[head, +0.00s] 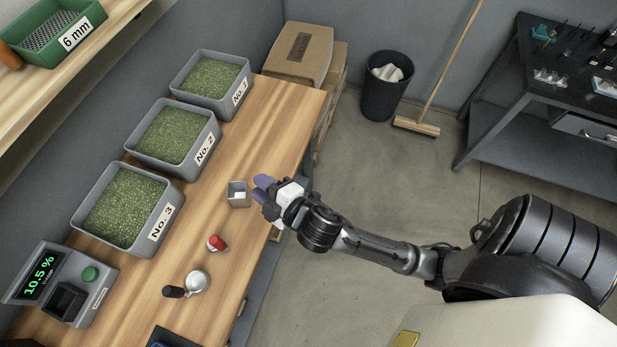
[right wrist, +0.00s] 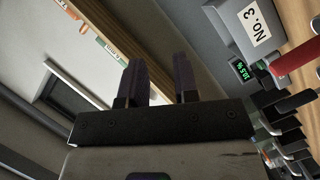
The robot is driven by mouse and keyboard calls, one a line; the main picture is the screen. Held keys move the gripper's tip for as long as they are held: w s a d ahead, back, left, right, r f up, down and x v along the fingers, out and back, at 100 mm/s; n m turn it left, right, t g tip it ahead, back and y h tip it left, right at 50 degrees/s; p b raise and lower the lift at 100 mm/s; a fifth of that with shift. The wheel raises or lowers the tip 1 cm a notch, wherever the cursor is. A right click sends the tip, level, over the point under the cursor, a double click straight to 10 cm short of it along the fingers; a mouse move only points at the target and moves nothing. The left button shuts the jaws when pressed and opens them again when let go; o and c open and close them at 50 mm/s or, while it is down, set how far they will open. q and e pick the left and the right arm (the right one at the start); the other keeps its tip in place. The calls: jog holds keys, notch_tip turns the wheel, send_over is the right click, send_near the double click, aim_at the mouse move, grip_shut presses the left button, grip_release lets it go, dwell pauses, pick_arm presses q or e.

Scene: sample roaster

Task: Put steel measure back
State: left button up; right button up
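The steel measure (head: 197,282), a small round steel cup with a black handle (head: 173,292), rests on the wooden bench in the head view. Its handle points left, toward the moisture meter. My right gripper (head: 260,188) is over the bench's right edge, beside a small grey square holder (head: 237,195) and well apart from the measure. In the right wrist view the two dark fingers of my right gripper (right wrist: 158,62) stand apart with nothing between them. My left gripper is not in view.
Bins of green beans, No. 1 (head: 239,101), No. 2 (head: 199,160) and No. 3 (head: 156,233), line the bench's back. A moisture meter (head: 98,297) reads 10.5 %. A red-topped item (head: 217,243) stands between measure and holder. A dark tray (head: 172,339) lies at the bottom edge.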

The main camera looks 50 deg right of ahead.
jog(key=s+d+f+m+g, duration=0.2)
jog(key=s+f+m+g, duration=0.3)
jog(key=s, duration=0.5)
jog(key=s+d+f+m+g, duration=0.2)
jog(key=s+f+m+g, duration=0.2)
jog(key=s+f+g, duration=0.3)
jog(key=s, duration=0.4)
jog(key=shift+m+g, duration=0.3)
jog(key=shift+m, duration=0.1)
jog(key=shift+d, duration=0.1)
notch_tip(320, 180, up, 21)
jog(key=p, duration=2.1)
